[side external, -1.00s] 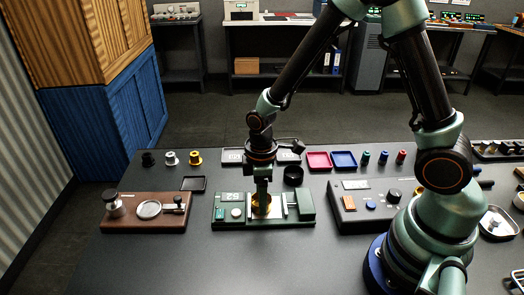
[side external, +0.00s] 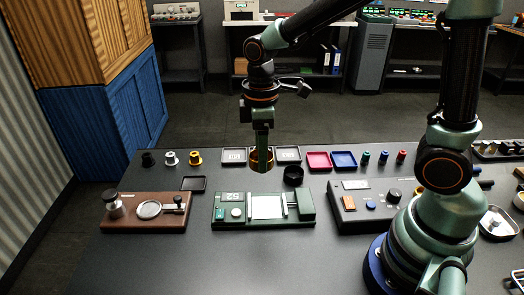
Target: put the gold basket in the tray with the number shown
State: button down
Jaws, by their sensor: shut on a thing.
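My gripper (side external: 262,150) is shut on the gold basket (side external: 262,162) and holds it upright in the air, above and behind the green device. In the picture the basket lies between two grey trays with number labels, the left tray (side external: 234,163) and the right tray (side external: 289,162); the gripper partly covers the gap. The tray labels are too small to read surely. The green device (side external: 302,217) has a small display (side external: 232,198) with two digits, which look like 52. Its pale plate (side external: 267,207) is bare.
A black ring-shaped cup (side external: 293,175) stands in front of the right tray. A red tray (side external: 318,168) and a blue tray (side external: 344,166) are to the right. Another gold piece (side external: 195,157) stands at the left. A brown device (side external: 130,222) and a dark control box (side external: 365,213) flank the green device.

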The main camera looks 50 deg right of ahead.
notch_tip(320, 180, up, 6)
jog(key=shift+w+d+r, duration=0.2)
jog(key=shift+r, duration=0.1)
jog(key=w+d+m, duration=0.6)
jog(key=d, duration=0.4)
jog(key=m, duration=0.5)
send_over(288, 155)
notch_tip(288, 155, down, 16)
jog(key=shift+s+r, duration=0.1)
jog(key=shift+r, duration=0.15)
jog(key=shift+f, duration=2.55)
jog(key=shift+f, duration=0.15)
jog(key=shift+c, duration=0.6)
grip_release()
